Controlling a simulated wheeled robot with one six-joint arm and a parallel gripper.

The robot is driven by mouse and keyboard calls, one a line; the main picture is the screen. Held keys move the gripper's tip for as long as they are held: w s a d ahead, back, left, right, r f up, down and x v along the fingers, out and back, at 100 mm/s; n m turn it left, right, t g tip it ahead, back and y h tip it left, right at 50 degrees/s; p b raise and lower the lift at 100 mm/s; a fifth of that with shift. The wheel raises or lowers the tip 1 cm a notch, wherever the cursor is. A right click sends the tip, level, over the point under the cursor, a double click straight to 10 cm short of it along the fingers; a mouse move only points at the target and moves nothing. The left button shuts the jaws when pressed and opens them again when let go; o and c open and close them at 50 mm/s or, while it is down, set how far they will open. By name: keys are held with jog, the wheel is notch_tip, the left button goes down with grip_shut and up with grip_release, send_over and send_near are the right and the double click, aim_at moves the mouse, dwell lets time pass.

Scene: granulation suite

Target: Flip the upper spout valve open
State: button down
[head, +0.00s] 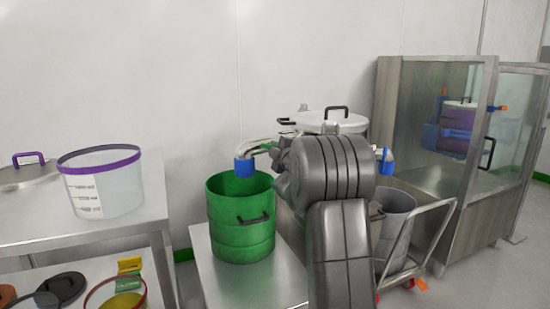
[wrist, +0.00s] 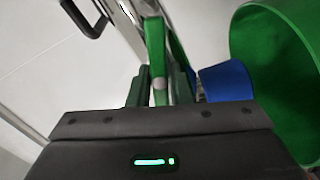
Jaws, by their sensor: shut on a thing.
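The upper spout with its blue end (head: 244,167) sticks out to the left from the steel vessel, above a green drum (head: 240,220). A green valve lever (wrist: 157,50) runs up between the fingers of my gripper (wrist: 160,85) in the wrist view. My gripper is shut on this lever. The blue spout end also shows in the wrist view (wrist: 226,82), just right of the fingers. In the head view my dark arm hides most of the vessel and the gripper.
The drum's green rim (wrist: 245,20) is close on the right in the wrist view. A white lid (head: 332,121) with a black handle tops the vessel. A grey bucket (head: 395,225) on a cart and a glass-fronted cabinet (head: 415,125) stand right. A purple-rimmed tub (head: 105,190) stands left.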

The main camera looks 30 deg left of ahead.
jog(key=shift+f+n+b, duration=0.15)
jog(key=shift+n+b, duration=1)
jog(key=shift+n, duration=0.45)
jog(key=c, duration=1.3)
grip_release()
jog(key=shift+c, duration=0.2)
jog(key=p+v, duration=0.1)
jog(key=v, duration=1.2)
jog(key=shift+s+d+p, duration=0.3)
jog(key=shift+p, duration=0.05)
